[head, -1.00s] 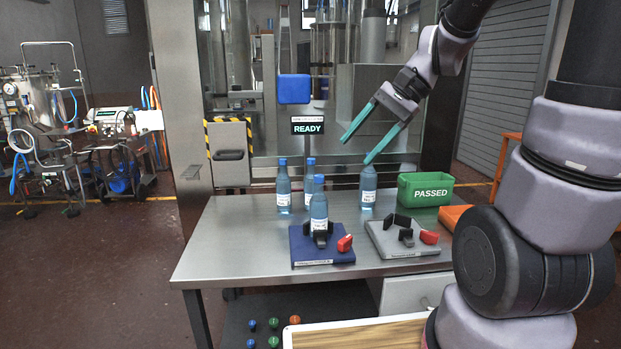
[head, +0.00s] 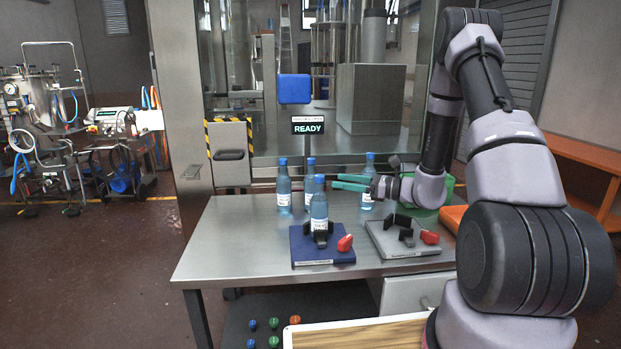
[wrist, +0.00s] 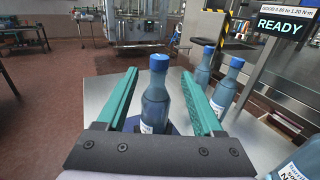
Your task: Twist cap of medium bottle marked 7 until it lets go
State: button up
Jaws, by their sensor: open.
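Several blue bottles with blue caps and white labels stand on the steel table; I cannot read a 7 on any label. One bottle (head: 319,209) stands upright in the dark jaws of a navy holder (head: 340,257). My gripper (head: 335,181) is open and empty, level, pointing left, near the cap height of that bottle. In the wrist view the held bottle (wrist: 155,108) shows between the spread green fingers (wrist: 158,76), beyond them, with its cap (wrist: 158,62) visible. Whether the fingers touch any bottle cannot be told, but a gap shows.
Two bottles (head: 283,187) (head: 309,184) stand behind the navy holder. Another bottle (head: 369,168) stands behind my gripper. A grey holder (head: 400,243) with a red knob (head: 430,237) is empty. A sign reads READY (head: 308,125).

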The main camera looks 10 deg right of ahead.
aim_at(319, 179)
jog(key=x, duration=1)
jog(key=shift+w+a, duration=0.1)
jog(key=shift+a, duration=0.2)
grip_shut()
